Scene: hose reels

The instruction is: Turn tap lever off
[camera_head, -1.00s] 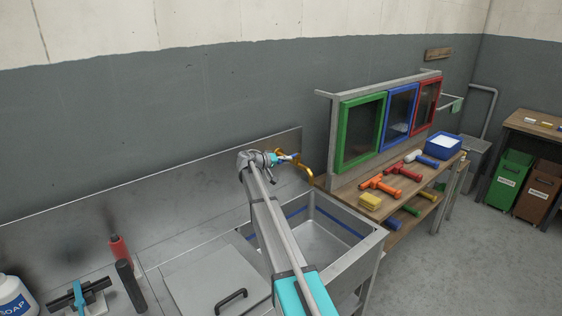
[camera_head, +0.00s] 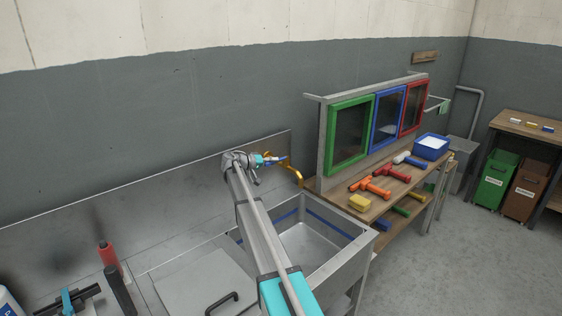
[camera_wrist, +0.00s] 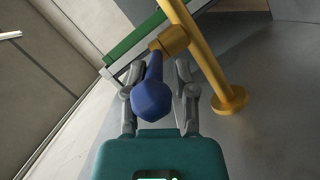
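The tap (camera_head: 297,175) is a brass-coloured pipe at the back of the sink, with a blue lever (camera_head: 279,160). In the wrist view the brass tap (camera_wrist: 205,55) runs down to the right, and the blue lever (camera_wrist: 152,98) sticks out from its collar towards me. My gripper (camera_wrist: 158,78) is open, with one grey finger on each side of the lever. The lever lies nearer the left finger, and I cannot tell if they touch. In the head view my gripper (camera_head: 268,163) is small and partly covers the lever.
The steel sink (camera_head: 345,262) lies under my arm. To its right is a wooden bench (camera_head: 335,187) with coloured tools, a yellow sponge (camera_head: 359,202) and green, blue and red framed panels above.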

